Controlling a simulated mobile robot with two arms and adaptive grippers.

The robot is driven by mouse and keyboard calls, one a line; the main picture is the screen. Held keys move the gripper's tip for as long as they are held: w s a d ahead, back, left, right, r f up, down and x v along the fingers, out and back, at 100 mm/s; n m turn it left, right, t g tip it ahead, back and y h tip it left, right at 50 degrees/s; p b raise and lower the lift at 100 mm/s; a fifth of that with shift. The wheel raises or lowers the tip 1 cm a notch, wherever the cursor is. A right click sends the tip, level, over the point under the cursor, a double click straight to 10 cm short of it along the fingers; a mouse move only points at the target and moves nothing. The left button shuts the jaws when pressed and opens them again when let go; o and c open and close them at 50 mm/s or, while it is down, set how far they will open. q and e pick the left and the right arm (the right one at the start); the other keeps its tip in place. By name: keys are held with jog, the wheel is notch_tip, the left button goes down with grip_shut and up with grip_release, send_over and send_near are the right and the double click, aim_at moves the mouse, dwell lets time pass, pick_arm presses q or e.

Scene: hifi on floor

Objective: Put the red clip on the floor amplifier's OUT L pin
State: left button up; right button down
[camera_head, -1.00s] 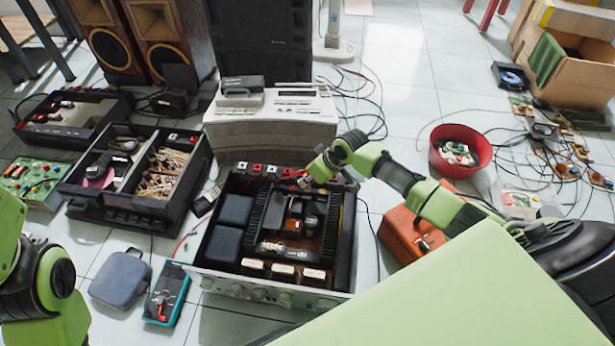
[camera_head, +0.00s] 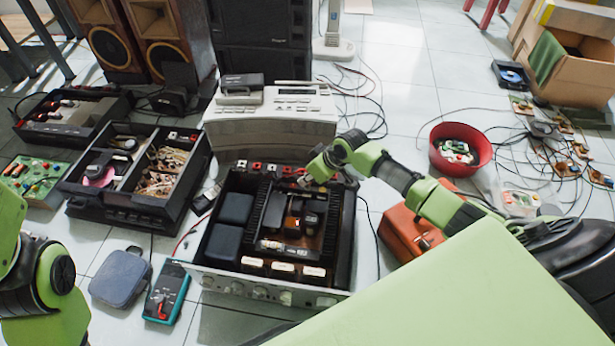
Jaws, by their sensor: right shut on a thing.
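The open amplifier (camera_head: 335,240) lies on the floor in the middle, its silver front panel toward me. A row of small red, black and white terminals (camera_head: 257,168) runs along its rear edge. My right gripper (camera_head: 304,182) reaches in from the right over the amplifier's rear right part, near that row. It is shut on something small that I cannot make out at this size. I cannot tell the red clip or the OUT L pin apart here. My left arm shows at the left edge; its gripper is out of view.
A beige device (camera_head: 270,128) stands close behind the amplifier. A multimeter (camera_head: 167,293) and a blue-grey pouch (camera_head: 121,277) lie at front left. An orange-red case (camera_head: 408,232) and a red bowl (camera_head: 460,150) are on the right. Loose cables cover the floor behind.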

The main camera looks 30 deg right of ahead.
jog(key=shift+f, duration=0.15)
jog(key=c, duration=1.9)
grip_release()
jog(key=shift+f, duration=0.1)
jog(key=shift+v, duration=6.05)
jog(key=shift+w+a, duration=0.1)
jog(key=shift+a, duration=0.05)
